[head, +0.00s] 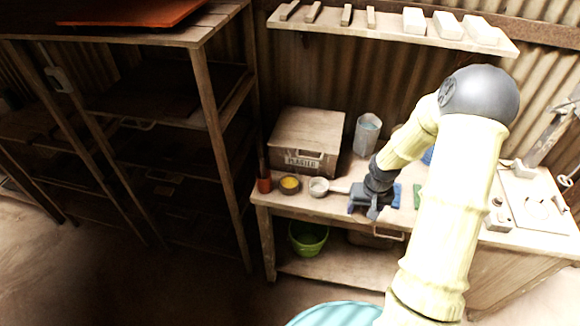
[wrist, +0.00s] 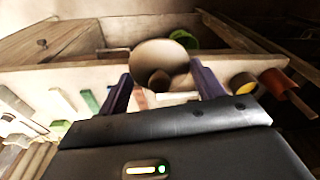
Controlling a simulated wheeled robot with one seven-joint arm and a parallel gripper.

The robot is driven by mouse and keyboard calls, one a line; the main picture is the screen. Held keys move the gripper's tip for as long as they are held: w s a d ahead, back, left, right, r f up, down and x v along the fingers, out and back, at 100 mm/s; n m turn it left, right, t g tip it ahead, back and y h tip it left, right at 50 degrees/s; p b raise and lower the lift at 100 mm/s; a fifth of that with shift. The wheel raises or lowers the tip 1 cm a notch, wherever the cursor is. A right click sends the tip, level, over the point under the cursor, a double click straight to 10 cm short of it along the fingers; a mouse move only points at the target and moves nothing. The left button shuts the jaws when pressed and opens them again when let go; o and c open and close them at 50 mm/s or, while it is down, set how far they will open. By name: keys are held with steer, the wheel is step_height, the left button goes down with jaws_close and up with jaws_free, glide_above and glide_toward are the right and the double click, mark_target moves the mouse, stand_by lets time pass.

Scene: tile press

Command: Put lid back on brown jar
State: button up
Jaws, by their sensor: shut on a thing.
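My gripper (wrist: 163,82) is shut on a pale, round thing, apparently the lid (wrist: 165,54); the lid spans the space between the two fingers, with a darker round patch low on it. In the head view my gripper (head: 368,208) is over the front of the bench, and what it holds is hard to make out. A small dark brown jar (head: 289,190), open with yellow inside, stands to its left; it also shows right of the fingers in the wrist view (wrist: 243,87). The lid and the jar are apart.
A reddish-brown pot (head: 264,184) with dark upright tools stands left of the jar. A plaster box (head: 308,137) and grey container (head: 367,133) stand behind. A green bucket (head: 308,240) is below.

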steer(key=a+f, duration=0.9)
steer(key=f, duration=0.1)
steer(key=shift+a+f+n, duration=0.15)
steer(key=shift+n, duration=0.25)
steer(key=shift+a, duration=0.1)
